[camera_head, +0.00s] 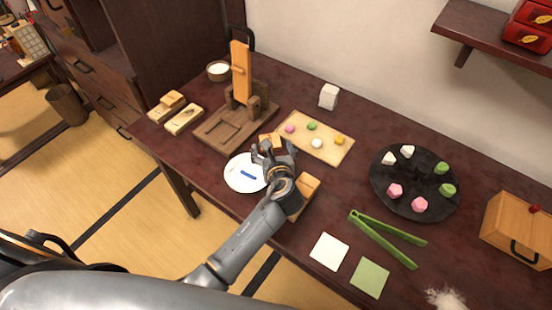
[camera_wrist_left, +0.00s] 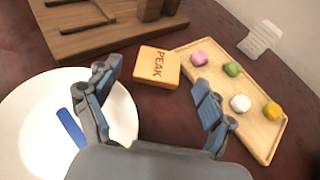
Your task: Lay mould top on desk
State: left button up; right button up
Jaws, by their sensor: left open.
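A small wooden block marked PEAK (camera_wrist_left: 157,66) lies flat on the dark red desk (camera_wrist_left: 160,112); I cannot tell for sure that it is the mould top. In the head view this block (camera_head: 271,140) is partly hidden by my left gripper (camera_head: 273,150). In the wrist view the left gripper (camera_wrist_left: 155,88) is open and empty, its fingers spread on the near side of the block. Two pale wooden pieces, a stacked one (camera_head: 166,106) and a hollowed one (camera_head: 184,120), lie at the desk's left end. My right gripper is not in view.
A white plate (camera_head: 236,172) lies left of the gripper, a wooden press (camera_head: 242,72) behind it. A sweets board (camera_head: 325,152) is to the right. Another wooden block (camera_head: 306,188) sits beside my wrist. Green tongs (camera_head: 385,238) and a black round tray (camera_head: 420,178) are farther right.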

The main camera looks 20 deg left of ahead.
pick_arm(q)
jog(key=v, duration=0.9)
jog(key=shift+s+d+r, duration=0.15)
jog(key=shift+s+r, duration=0.1)
jog(key=shift+r, duration=0.05)
